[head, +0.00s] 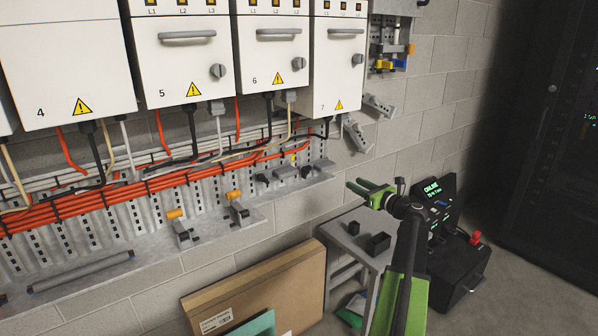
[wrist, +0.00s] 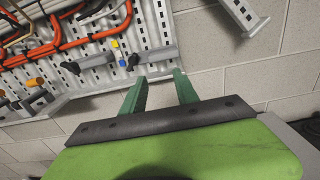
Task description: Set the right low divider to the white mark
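Two low dividers with orange knobs stand on the grey metal ledge (head: 215,232) in the head view. The right low divider (head: 240,213) is nearer to me than the panel end; the left one (head: 184,234) is beside it. In the wrist view an orange-knobbed divider (wrist: 38,98) shows at the far left, seemingly the right one. My gripper (head: 361,187) is right of the ledge, in free space, apart from both dividers. In the wrist view its green fingers (wrist: 160,90) are spread with nothing between them. I cannot make out a white mark for certain.
Grey clips (head: 286,173) sit on the ledge's right end. Orange cables (head: 150,168) run along the perforated panel below white cabinets (head: 270,50). A cardboard box (head: 265,285), a small grey table (head: 350,240) and a black case (head: 455,265) stand below.

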